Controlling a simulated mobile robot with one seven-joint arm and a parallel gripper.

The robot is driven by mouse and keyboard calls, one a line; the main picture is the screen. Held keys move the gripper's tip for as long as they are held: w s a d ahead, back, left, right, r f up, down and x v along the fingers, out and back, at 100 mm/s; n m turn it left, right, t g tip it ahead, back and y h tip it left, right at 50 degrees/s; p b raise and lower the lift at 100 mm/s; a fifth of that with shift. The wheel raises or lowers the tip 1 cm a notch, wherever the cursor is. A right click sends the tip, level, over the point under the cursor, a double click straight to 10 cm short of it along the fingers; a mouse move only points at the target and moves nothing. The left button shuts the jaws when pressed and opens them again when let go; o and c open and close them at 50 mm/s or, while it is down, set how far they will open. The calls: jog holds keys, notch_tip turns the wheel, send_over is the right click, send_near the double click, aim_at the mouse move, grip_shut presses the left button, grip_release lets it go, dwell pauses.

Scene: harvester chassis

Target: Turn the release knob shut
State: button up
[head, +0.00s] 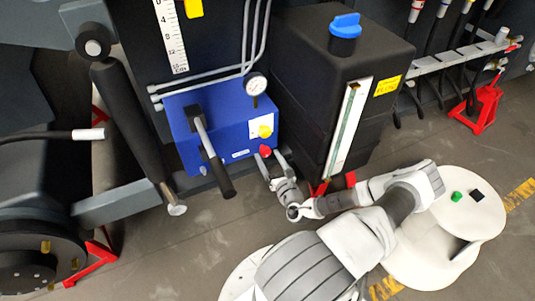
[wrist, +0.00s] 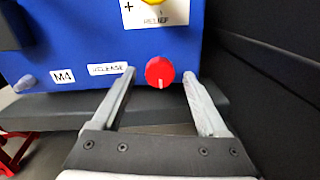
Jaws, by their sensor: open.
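The release knob (wrist: 160,72) is a round red knob low on the front of the blue pump box, with a short white line at its lower edge. A white "RELEASE" label (wrist: 108,69) sits to its left. In the head view the knob (head: 265,150) shows small near the box's lower right corner. My gripper (wrist: 160,82) is open, with one finger to the left and one to the right of the knob. The fingers look apart from the knob; their exact depth I cannot tell. In the head view my gripper (head: 270,158) is at the box's lower right.
The blue box (head: 200,125) carries a gauge (head: 256,84), a yellow relief knob (head: 265,131) and a black-handled lever (head: 212,155). A black tank (head: 315,100) with a blue cap (head: 345,25) stands close on the right. A dark ledge (wrist: 55,110) runs below the box.

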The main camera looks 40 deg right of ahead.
jog(key=shift+w+d, duration=0.1)
jog(key=shift+w, duration=0.2)
grip_shut()
dwell(0.4)
